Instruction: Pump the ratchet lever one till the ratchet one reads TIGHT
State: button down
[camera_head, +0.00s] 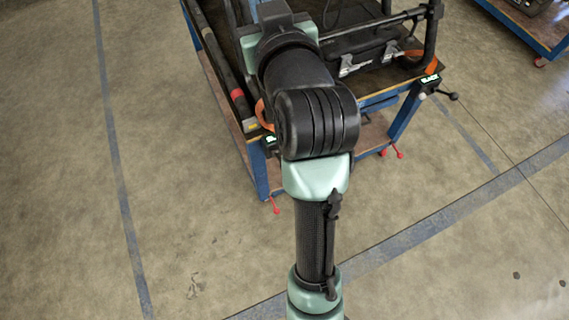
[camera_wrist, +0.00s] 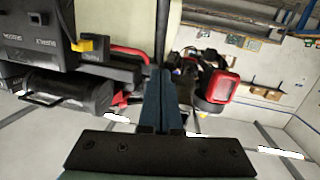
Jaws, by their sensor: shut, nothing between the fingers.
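A ratchet with a display reading what looks like SLACK (camera_head: 430,79) sits at the cart's right front corner. My gripper (camera_wrist: 167,78) is shut and empty in the wrist view, apart from both levers. In the head view it is hidden or out of frame.
The blue cart (camera_head: 258,172) carries a black drone frame (camera_head: 430,35) and orange straps (camera_head: 428,66). The wrist view shows a dark box (camera_wrist: 40,35) with a yellow plug, a red tube (camera_wrist: 128,52) and a red-rimmed part (camera_wrist: 220,86). Another cart (camera_head: 525,30) stands top right. The floor in front is clear.

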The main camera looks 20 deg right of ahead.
jog(key=s+d+f+g+b, duration=0.1)
jog(key=f+b, duration=0.3)
jog(key=f, duration=0.8)
jog(key=s+d+f+g+y+b, duration=0.1)
jog(key=s+f+g+b, duration=0.1)
jog(key=f, duration=1)
jog(key=s+d+f+m+g+b, duration=0.1)
jog(key=f+b, duration=0.5)
jog(key=f, duration=0.6)
jog(key=shift+s+d+g+y+b, duration=0.3)
jog(key=shift+s+d+g, duration=0.15)
jog(key=shift+s+g, duration=0.45)
jog(key=shift+w, duration=0.15)
jog(key=w+f+b, duration=0.1)
jog(key=f, duration=0.1)
jog(key=w+f+b, duration=0.1)
jog(key=w+f, duration=0.1)
jog(key=f, duration=0.1)
jog(key=w+f+b, duration=0.1)
jog(key=w+f, duration=0.1)
jog(key=f, duration=0.1)
jog(key=shift+w+a+b, duration=0.15)
jog(key=shift+b, duration=0.25)
jog(key=shift+s+f, duration=0.1)
jog(key=shift+s, duration=0.25)
jog(key=shift+f+b, duration=0.15)
jog(key=shift+b, duration=0.15)
